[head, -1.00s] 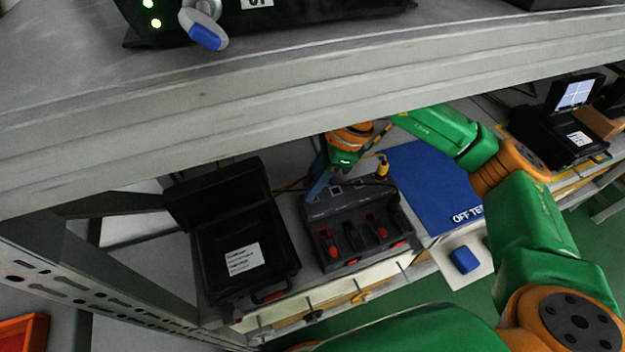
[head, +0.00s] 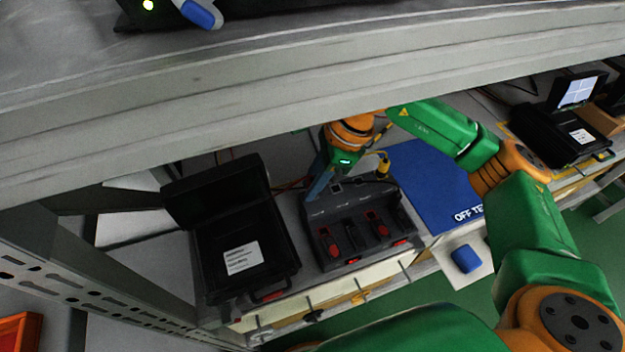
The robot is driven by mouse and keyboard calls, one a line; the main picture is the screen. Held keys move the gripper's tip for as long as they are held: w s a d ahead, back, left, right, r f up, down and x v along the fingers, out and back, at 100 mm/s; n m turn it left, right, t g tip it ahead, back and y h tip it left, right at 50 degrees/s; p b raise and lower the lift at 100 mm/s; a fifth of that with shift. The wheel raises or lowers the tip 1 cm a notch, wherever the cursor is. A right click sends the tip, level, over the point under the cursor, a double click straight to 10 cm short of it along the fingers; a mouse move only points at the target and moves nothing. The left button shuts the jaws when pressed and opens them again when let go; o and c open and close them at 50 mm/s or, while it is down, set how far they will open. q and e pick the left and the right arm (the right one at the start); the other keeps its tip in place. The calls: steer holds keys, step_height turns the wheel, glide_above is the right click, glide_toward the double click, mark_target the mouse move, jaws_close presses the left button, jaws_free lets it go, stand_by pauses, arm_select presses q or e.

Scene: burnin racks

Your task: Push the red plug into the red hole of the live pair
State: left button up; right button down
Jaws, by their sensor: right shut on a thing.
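A dark test unit (head: 347,262) stands on the lower shelf, with several red and black parts in its front recesses. My right gripper (head: 318,186) reaches down at the unit's back left corner. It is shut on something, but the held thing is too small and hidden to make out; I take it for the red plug. The red hole of the live pair cannot be told apart at this size. A yellow plug (head: 383,166) with a cable stands at the unit's back right. My left gripper does not show.
An open black case (head: 282,237) with a white label stands left of the unit. A blue mat (head: 430,185) lies to its right. The upper shelf's thick grey edge (head: 250,110) hangs over the work area. A black device with a screen (head: 577,92) stands far right.

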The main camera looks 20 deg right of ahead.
steer(key=shift+f+b, duration=0.35)
steer(key=shift+b, duration=0.05)
stand_by(0.4)
steer(key=shift+c, duration=1.2)
jaws_free()
steer(key=shift+r, duration=0.1)
steer(key=shift+r+p, duration=2.15)
steer(key=shift+r, duration=0.65)
steer(key=shift+f, duration=0.1)
